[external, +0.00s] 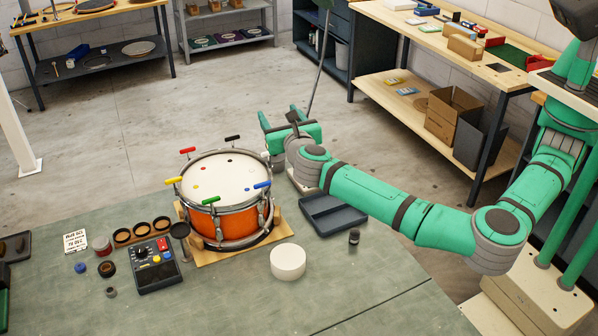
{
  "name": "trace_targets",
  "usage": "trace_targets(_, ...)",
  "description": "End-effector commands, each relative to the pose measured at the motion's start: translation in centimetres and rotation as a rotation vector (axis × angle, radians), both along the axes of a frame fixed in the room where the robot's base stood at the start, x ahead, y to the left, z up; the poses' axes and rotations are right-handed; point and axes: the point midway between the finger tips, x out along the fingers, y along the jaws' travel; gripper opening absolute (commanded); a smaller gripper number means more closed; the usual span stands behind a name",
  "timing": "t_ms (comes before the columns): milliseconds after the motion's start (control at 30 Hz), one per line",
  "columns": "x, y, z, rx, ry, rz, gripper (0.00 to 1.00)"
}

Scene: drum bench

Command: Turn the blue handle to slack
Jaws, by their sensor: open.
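The blue handle (262,184) sticks out at the right front of the rim of an orange drum (226,229) with a white head (220,176). Red (187,150), black (232,138), yellow (174,180) and green (211,200) handles stand around the same rim. My gripper (270,131) is open, behind and above the drum's right side, and apart from the blue handle. Its fingers look small here, and I see nothing held between them.
The drum rests on a wooden stand (202,257). A dark tray (333,214) lies to its right, with a white round block (288,262) and a small dark jar (354,237) in front. A control box (155,264) stands left.

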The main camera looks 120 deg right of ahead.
Motion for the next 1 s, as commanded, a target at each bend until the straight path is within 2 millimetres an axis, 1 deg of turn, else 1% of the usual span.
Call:
trace_targets(33, 1.9, 2.6, -3.2, 0.07, -0.02, 0.035, 0.59)
trace_targets(67, 2.8, 4.0, -5.0, 0.107, -0.031, 0.051, 0.59)
trace_targets(100, 3.9, 5.8, -7.0, 0.151, -0.04, 0.069, 0.59)
trace_targets(200, 5.7, 9.6, -11.0, 0.237, -0.058, 0.101, 0.59)
trace_targets(300, 6.6, 11.9, -13.2, 0.287, -0.066, 0.118, 0.59)
trace_targets(367, 6.8, 12.6, -13.9, 0.302, -0.068, 0.123, 0.59)
trace_targets(467, 6.9, 12.5, -14.4, 0.31, -0.069, 0.124, 0.59)
trace_targets(567, 6.9, 11.5, -14.8, 0.31, -0.07, 0.122, 0.59)
trace_targets(900, 6.8, 6.0, -16.9, 0.307, -0.069, 0.122, 0.59)
trace_targets(1000, 6.9, 4.7, -17.5, 0.308, -0.068, 0.123, 0.59)
